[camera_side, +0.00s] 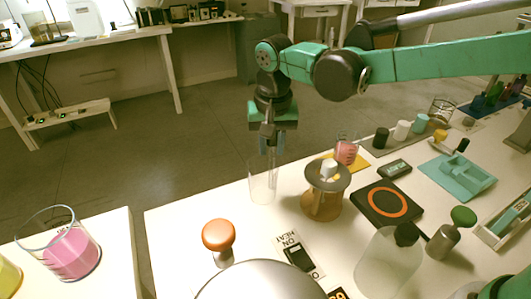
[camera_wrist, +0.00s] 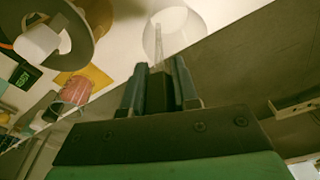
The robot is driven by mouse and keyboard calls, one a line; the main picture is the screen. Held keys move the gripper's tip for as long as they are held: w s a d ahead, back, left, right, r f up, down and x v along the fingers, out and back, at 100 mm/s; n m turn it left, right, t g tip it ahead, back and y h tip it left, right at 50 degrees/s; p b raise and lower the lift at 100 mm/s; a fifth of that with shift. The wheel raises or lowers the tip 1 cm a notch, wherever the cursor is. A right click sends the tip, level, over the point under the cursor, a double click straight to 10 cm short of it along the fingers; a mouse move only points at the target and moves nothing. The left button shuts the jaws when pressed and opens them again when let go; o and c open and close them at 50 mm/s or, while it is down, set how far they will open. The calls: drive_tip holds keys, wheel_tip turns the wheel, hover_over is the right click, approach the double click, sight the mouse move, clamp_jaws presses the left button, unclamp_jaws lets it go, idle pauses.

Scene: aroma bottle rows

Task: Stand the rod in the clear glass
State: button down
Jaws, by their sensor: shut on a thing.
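My gripper (camera_side: 268,142) points down near the table's far edge, at the clear glass (camera_side: 260,186). It is shut on a thin, clear rod, which shows in the wrist view (camera_wrist: 158,42) reaching out beyond the fingertips (camera_wrist: 160,80). In the wrist view the rod's outer part overlaps the round outline of the clear glass (camera_wrist: 194,33). In the side view the rod is faint beside the glass's upper right, and its lower end is hard to make out. I cannot tell whether the tip is inside the glass. The glass stands upright and looks empty.
Right of the glass stands a round wooden stand (camera_side: 322,205) with a white piece on top. A beaker of pink liquid (camera_side: 346,152) is behind it. An orange-knobbed piece (camera_side: 218,238) and an ON HEAT switch (camera_side: 299,257) are nearer. The table edge runs close behind the glass.

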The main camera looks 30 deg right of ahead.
drive_tip(key=c, duration=0.6)
unclamp_jaws()
drive_tip(key=shift+s+a+r, duration=0.1)
drive_tip(key=shift+s+r, duration=0.05)
drive_tip(key=shift+r, duration=1.25)
drive_tip(key=shift+s+a+r, duration=0.1)
drive_tip(key=shift+s+r, duration=0.05)
drive_tip(key=shift+r, duration=1.25)
drive_tip(key=shift+d, duration=0.15)
